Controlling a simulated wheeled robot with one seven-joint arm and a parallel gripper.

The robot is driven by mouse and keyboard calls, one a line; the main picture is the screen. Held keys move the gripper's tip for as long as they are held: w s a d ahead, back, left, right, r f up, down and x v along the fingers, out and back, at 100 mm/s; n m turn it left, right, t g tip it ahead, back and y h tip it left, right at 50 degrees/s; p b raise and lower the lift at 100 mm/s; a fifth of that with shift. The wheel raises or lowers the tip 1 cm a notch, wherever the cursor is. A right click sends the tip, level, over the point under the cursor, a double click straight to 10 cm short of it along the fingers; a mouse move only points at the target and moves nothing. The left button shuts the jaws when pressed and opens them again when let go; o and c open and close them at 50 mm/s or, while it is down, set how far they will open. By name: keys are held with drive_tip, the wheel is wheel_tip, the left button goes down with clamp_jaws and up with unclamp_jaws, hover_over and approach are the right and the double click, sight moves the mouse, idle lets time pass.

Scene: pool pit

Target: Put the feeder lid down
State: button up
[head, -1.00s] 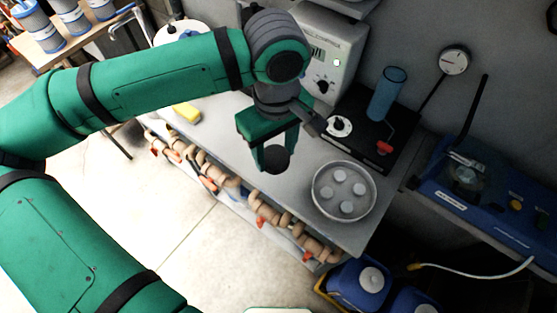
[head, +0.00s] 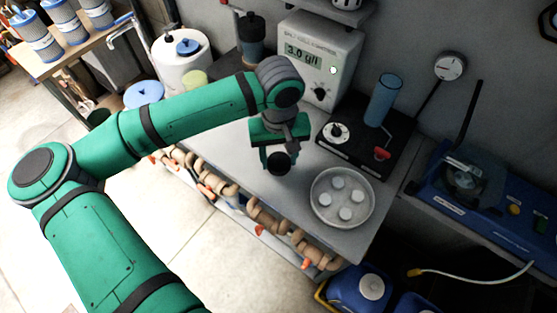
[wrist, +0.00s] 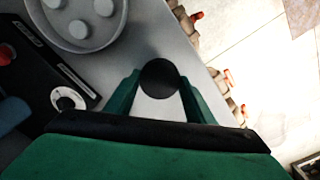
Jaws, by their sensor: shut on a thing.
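The feeder lid (head: 279,163) is a small round black disc. My gripper (head: 277,158) is shut on it, with the green fingers on either side. In the wrist view the lid (wrist: 159,78) sits between my fingertips (wrist: 159,85), dark face toward the camera. The grey bench (head: 275,194) lies below it; I cannot tell whether the lid touches the bench. In the head view it is left of the tablet tray and near the bench's front edge.
A round metal tray (head: 343,197) with several white tablets stands to the right. Behind it is a black board (head: 368,136) with a blue cylinder (head: 383,100) and a dial. A grey meter box (head: 322,52) stands at the back. Pipe fittings line the front edge.

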sight(279, 155)
drive_tip(key=shift+w+f, duration=1)
drive_tip(key=shift+f, duration=0.2)
drive_tip(key=shift+w+f, duration=0.15)
drive_tip(key=shift+f, duration=0.75)
drive_tip(key=shift+w+f, duration=0.1)
drive_tip(key=shift+f, duration=0.8)
drive_tip(key=shift+f, duration=0.1)
drive_tip(key=o, duration=1.1)
